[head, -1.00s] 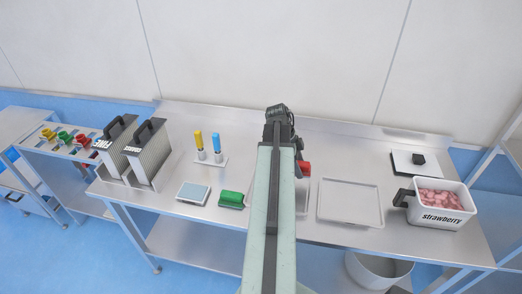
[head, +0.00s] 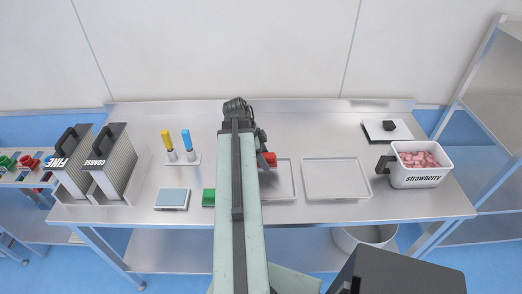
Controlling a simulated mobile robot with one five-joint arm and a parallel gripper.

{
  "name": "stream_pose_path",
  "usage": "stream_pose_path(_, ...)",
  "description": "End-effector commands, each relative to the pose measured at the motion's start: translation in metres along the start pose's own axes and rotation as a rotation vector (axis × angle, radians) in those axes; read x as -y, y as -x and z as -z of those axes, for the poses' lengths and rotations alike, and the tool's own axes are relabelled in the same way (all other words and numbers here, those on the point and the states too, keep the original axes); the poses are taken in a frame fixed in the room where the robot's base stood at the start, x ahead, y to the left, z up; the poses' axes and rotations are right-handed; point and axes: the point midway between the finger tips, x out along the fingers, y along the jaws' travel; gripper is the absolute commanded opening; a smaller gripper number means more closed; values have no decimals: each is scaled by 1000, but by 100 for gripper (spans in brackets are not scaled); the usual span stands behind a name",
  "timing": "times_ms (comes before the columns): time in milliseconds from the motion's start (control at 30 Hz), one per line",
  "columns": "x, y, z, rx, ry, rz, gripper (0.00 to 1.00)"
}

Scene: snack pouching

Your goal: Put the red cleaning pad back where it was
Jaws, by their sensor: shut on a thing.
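The red cleaning pad (head: 269,159) is held at the right side of my gripper (head: 262,152), above the steel table (head: 330,130). My gripper is shut on it, though the fingers are mostly hidden by my arm. The pad is over or near the back edge of a shallow tray (head: 283,184); its height above the table is hard to tell. A green cleaning pad (head: 208,198) lies on the table to the left, partly hidden by my arm.
A grey-blue pad or scale (head: 172,199) and a stand with yellow (head: 167,141) and blue (head: 187,141) tools are at left, beside two ribbed racks (head: 112,170). An empty tray (head: 337,180) and strawberry tub (head: 421,165) are at right. The back middle is clear.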

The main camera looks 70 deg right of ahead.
Motion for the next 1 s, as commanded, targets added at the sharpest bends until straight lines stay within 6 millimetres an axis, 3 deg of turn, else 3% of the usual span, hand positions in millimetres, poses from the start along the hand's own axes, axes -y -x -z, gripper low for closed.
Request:
stream_pose_path(67, -3, -4, 1, 0, -2, 0, 22)
stream_pose_path(167, 12, -3, 0, 0, -1, 0, 22)
stream_pose_path(500, 117, -11, -7, 0, 0, 0, 22)
stream_pose_path(600, 138, -13, -8, 0, 1, 0, 22)
stream_pose_path(1000, 161, -20, -12, 0, 1, 0, 22)
